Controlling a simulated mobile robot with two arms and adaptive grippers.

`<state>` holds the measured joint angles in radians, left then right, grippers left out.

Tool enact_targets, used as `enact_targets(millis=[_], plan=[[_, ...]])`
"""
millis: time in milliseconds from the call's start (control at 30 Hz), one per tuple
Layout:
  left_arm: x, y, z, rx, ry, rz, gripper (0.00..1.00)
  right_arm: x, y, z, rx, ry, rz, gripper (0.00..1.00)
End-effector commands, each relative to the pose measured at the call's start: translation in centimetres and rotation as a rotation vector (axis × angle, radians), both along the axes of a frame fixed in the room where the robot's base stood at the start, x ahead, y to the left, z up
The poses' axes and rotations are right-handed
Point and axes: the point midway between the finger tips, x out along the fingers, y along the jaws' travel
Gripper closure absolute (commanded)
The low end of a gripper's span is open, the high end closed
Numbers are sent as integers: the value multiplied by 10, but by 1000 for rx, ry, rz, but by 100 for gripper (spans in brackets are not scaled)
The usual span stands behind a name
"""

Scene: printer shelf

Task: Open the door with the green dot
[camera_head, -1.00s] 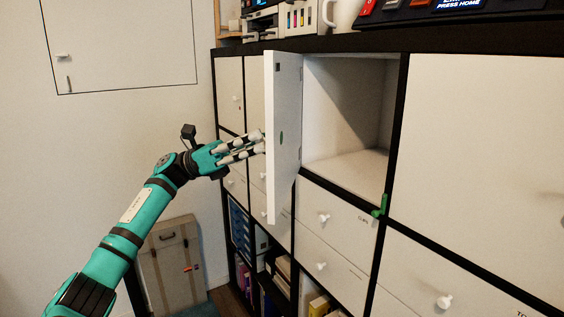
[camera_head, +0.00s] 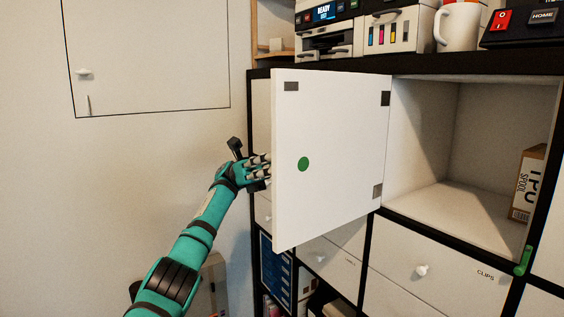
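The white door (camera_head: 335,120) with the green dot (camera_head: 303,164) stands wide open, its dotted face toward me. It is joined at its right edge beside an open compartment (camera_head: 425,130). My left gripper (camera_head: 258,172) is at the door's free left edge, about level with the dot. The fingertips are partly hidden behind the door, so I cannot tell whether they touch it or grip anything. My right gripper is not in view.
A TPU spool box (camera_head: 528,185) stands inside the compartment. A green handle-like piece (camera_head: 523,261) is at its lower right corner. Closed drawers (camera_head: 420,270) lie below. A printer (camera_head: 328,35) and a white mug (camera_head: 457,26) stand on top.

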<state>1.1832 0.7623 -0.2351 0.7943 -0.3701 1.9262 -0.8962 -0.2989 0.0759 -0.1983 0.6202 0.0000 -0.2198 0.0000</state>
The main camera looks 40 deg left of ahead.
Motion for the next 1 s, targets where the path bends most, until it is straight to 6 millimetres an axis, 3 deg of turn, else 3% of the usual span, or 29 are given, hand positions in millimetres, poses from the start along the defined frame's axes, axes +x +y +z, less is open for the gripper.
enact_targets(millis=[533,567,733,1000], plan=[[-1,0,-1,4,0,-22,100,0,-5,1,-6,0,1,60],[-1,0,-1,4,0,-22,79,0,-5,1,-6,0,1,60],[-1,0,-1,3,-1,-21,57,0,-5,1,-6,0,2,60],[0,1,1,2,-1,-19,57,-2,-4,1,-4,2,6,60]])
